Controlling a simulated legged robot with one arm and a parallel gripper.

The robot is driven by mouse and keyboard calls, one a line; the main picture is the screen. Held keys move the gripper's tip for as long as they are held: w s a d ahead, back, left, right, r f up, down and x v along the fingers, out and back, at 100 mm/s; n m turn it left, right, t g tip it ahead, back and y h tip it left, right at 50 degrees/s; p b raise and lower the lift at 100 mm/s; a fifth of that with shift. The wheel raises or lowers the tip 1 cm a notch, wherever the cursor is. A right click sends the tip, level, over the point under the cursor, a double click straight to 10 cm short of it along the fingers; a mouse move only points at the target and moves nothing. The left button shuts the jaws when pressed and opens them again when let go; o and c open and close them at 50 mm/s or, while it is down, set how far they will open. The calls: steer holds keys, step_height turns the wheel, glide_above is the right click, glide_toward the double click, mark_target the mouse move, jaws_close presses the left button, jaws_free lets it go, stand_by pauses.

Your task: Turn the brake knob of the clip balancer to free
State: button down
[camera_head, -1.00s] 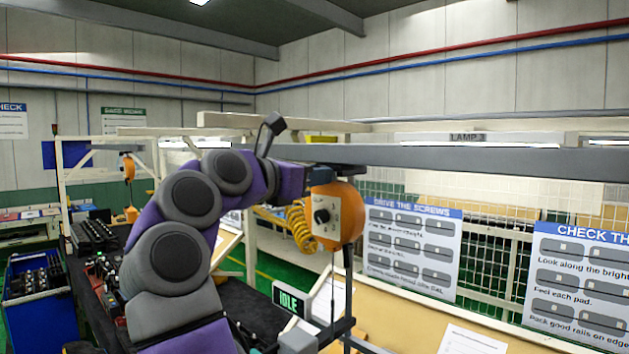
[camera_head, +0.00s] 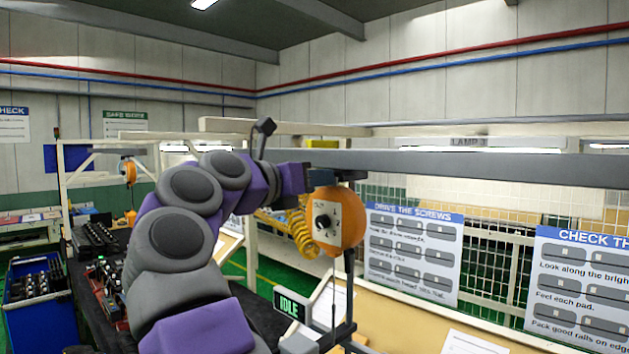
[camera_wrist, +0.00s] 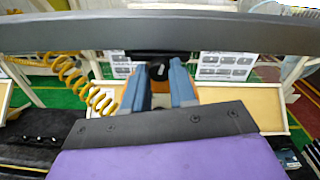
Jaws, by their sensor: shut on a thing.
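The clip balancer (camera_head: 346,226) is an orange drum hanging under a grey rail. A pale plate with a black brake knob (camera_head: 322,221) is on its face. The setting marks are too small to read. The fingers hide most of the orange drum there. In the head view, my wrist is at the balancer's upper left and the fingertips are hard to make out.
The grey rail (camera_head: 450,163) runs just above the balancer. A yellow coiled hose (camera_head: 302,232) hangs at its left. An IDLE sign (camera_head: 289,306) stands below, over a bench. Instruction boards (camera_head: 412,250) are at the right. A blue bin (camera_head: 40,300) is at far left.

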steer(key=shift+s+r+n, duration=0.1)
steer(key=shift+r+n, duration=0.15)
steer(key=shift+n, duration=0.25)
steer(key=shift+f+n+p, duration=0.15)
steer(key=shift+n+p, duration=1.85)
steer(key=shift+n, duration=0.8)
steer(key=shift+f, duration=0.15)
steer(key=c, duration=1.2)
jaws_free()
steer(key=shift+a, duration=0.1)
steer(key=shift+o, duration=1.4)
steer(key=shift+a, duration=0.25)
steer(key=shift+s, duration=0.1)
